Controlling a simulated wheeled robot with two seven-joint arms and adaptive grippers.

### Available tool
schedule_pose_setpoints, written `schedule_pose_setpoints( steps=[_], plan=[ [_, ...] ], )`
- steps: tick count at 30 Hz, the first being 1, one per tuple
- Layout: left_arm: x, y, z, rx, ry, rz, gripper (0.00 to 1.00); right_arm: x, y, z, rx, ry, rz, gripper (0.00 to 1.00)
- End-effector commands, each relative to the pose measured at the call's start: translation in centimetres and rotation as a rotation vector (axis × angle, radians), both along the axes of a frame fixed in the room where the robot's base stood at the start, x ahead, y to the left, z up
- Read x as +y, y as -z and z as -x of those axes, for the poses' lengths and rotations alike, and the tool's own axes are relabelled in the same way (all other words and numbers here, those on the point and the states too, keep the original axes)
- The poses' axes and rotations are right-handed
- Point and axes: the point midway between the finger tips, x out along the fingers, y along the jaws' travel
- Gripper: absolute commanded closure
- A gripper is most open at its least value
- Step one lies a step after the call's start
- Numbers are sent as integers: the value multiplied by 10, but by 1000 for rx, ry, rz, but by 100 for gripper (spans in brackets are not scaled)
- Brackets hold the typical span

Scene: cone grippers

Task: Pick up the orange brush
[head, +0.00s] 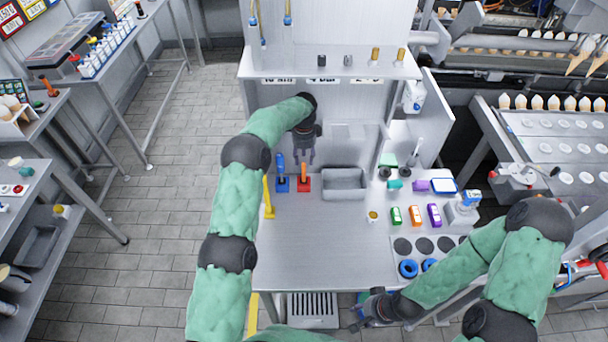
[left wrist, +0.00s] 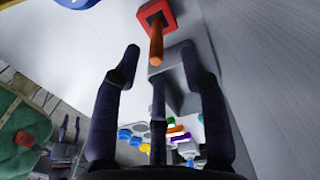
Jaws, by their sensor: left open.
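The orange brush (head: 304,168) stands upright with its orange handle up in a red square holder (head: 304,185) on the steel worktop. My left gripper (head: 304,156) hangs just above it, fingers pointing down, open and empty. In the left wrist view the orange handle (left wrist: 156,46) ends between the spread fingertips (left wrist: 160,52), with the red holder (left wrist: 169,13) beyond. I cannot tell whether a finger touches it. The brush's lower end is hidden in the holder. My right gripper (head: 366,311) is low at the worktop's front edge; its finger opening is unclear.
A blue brush (head: 281,162) in a blue holder stands close on the left. A grey bin (head: 345,184) is close on the right. A yellow upright piece (head: 268,197) is at the left edge. The front middle of the worktop is clear.

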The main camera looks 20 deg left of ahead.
Motion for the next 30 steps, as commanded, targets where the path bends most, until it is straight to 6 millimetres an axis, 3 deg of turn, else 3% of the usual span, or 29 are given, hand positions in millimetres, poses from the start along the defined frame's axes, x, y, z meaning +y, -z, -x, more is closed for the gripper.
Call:
schedule_pose_setpoints(
  steps=[15,24,29,30],
  plan=[
    [0,56,5,0,0,-1,57,0,-9,0,-1,0,0,60],
    [0,61,5,-1,-1,0,57,0,-9,0,-1,0,0,60],
    [0,61,5,-1,-1,0,99,0,-9,0,-1,0,0,60],
    [0,61,5,-1,-1,0,100,0,-9,0,-1,0,0,60]
  ],
)
